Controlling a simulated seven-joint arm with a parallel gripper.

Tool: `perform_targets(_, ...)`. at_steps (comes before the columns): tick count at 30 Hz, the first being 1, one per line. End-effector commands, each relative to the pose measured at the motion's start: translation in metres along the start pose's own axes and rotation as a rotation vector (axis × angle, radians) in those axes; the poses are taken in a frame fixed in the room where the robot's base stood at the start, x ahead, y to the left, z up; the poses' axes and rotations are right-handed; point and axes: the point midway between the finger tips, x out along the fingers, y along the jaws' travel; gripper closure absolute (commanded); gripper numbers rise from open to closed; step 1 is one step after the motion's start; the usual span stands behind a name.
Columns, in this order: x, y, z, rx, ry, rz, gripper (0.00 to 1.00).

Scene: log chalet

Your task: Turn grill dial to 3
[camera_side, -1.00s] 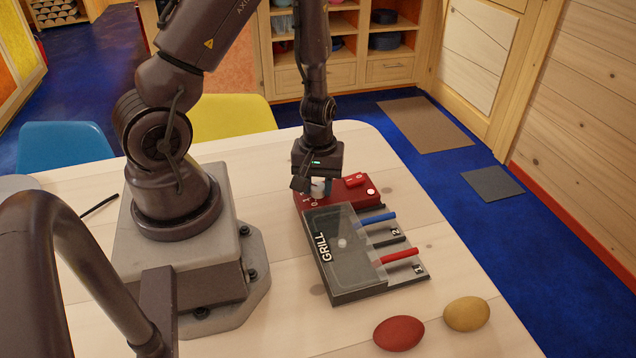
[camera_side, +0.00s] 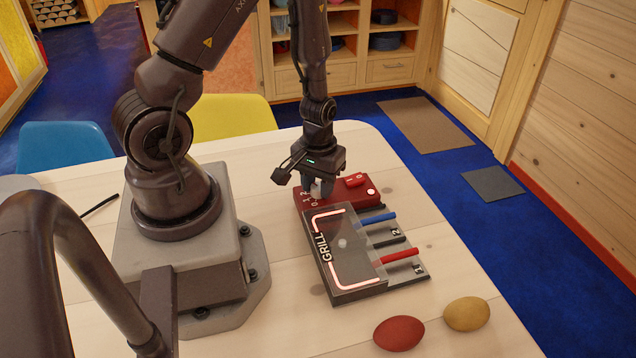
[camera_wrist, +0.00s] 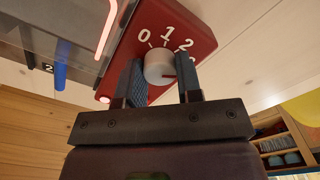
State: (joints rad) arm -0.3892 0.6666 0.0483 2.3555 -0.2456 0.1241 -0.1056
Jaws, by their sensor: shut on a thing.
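The grill (camera_side: 333,278) lies on the table with a red control panel (camera_side: 340,186) at its far end. The grill plate shows a glowing white-red outline. The dial (camera_wrist: 158,66) is a pale round knob on the red panel, with the numbers 0, 1 and 2 visible around it and a further mark partly hidden by a finger.
Blue (camera_side: 378,217) and red (camera_side: 399,256) levers stick out from the grill's right side. A red egg-shaped thing (camera_side: 399,333) and a yellow one (camera_side: 467,314) lie at the front.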

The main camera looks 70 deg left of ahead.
Motion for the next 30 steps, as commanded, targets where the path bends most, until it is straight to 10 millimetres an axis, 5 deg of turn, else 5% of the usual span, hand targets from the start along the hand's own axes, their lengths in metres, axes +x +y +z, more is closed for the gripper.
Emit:
perform_targets(5,0.0,-0.001,-0.002,0.0,0.005,-0.001,0.91)
perform_targets(6,0.0,-0.001,-0.002,0.0,0.006,-0.001,0.6)
perform_targets(7,0.0,-0.001,-0.002,0.0,0.005,-0.001,0.56)
perform_targets(20,-0.011,0.0,-0.002,0.002,0.006,0.0,0.56)
perform_targets(30,-0.075,0.001,-0.002,0.003,0.01,0.003,0.56)
